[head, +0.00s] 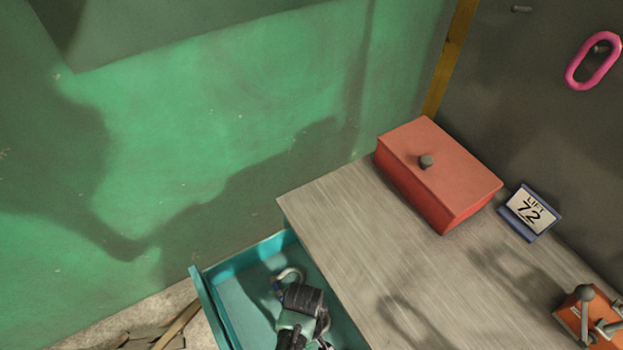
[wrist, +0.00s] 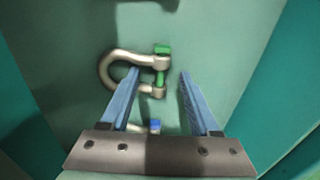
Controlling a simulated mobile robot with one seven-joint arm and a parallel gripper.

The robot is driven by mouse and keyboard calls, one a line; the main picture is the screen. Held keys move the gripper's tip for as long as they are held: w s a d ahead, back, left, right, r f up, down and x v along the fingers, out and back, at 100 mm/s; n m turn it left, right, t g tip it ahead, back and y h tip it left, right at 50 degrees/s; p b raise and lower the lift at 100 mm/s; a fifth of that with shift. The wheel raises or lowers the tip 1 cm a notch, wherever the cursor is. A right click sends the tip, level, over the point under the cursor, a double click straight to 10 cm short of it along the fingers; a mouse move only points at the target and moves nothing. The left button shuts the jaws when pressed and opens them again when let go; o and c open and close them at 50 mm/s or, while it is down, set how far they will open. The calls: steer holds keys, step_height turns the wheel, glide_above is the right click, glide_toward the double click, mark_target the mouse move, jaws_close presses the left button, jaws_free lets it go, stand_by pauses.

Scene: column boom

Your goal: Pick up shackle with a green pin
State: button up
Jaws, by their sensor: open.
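In the wrist view, a grey metal shackle with a green pin (wrist: 114,66) lies on the drawer floor, its rounded bow to the left and its green pin to the right. My gripper (wrist: 160,72) is open, with its two blue fingers above the drawer floor. The green pin shows between the fingers, and the left finger covers part of the bow. I cannot tell the height gap. A second shackle with a blue pin (wrist: 154,126) lies nearer, mostly hidden by my gripper. In the head view, my gripper's body hides much of the drawer's inside.
The teal drawer (head: 206,303) is pulled out from the grey-topped bench (head: 350,225); its walls stand close around my gripper. A pink link (head: 573,75) hangs on the wall.

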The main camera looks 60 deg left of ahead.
jaws_close()
steer(key=shift+r, duration=0.15)
stand_by(0.5)
step_height(320, 180, up, 18)
steer(key=p, duration=0.1)
steer(key=shift+p, duration=0.4)
